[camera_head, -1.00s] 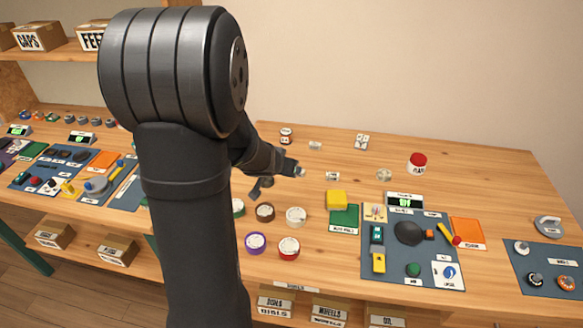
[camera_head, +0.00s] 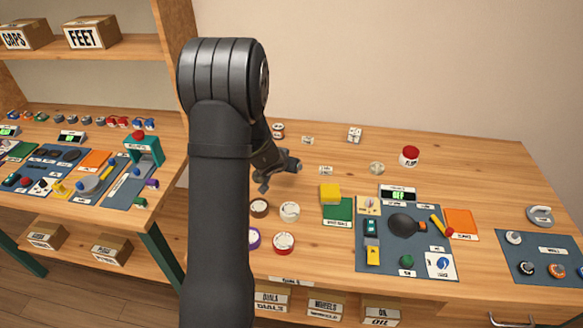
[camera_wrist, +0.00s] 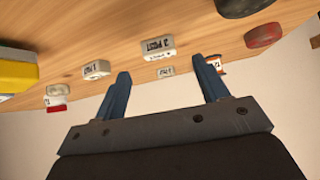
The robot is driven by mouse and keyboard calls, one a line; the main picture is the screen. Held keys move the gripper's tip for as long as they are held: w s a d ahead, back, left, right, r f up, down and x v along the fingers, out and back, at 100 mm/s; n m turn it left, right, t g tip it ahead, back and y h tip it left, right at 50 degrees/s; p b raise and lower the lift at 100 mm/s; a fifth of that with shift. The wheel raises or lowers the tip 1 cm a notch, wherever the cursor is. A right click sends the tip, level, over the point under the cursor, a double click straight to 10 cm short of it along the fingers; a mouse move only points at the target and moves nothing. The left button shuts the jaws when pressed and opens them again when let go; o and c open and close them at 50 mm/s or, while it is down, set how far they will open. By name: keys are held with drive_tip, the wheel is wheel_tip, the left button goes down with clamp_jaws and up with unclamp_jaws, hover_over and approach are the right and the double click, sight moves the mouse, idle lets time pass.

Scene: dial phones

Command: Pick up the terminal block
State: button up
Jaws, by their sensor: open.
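My gripper (camera_head: 279,176) is open and empty above the back left part of the right table. In the wrist view its two fingers (camera_wrist: 163,67) stand wide apart, with nothing between them. Several small pale blocks lie on the table, and I cannot tell for sure which is the terminal block. One pale printed block (camera_wrist: 158,46) shows beyond the fingertips, with a smaller pale piece (camera_wrist: 166,71) near it. Another pale block (camera_wrist: 97,69) is to the left.
A yellow block (camera_head: 330,193) sits by a green pad (camera_head: 338,210). Round tape-like rolls (camera_head: 289,211) stand at the front left. A blue mat (camera_head: 400,262) holds several tools. A red-lidded jar (camera_head: 409,156) stands behind. Bare wood lies around the pale blocks.

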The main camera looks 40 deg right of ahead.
drive_tip(key=shift+x, duration=2.6)
drive_tip(key=c, duration=1)
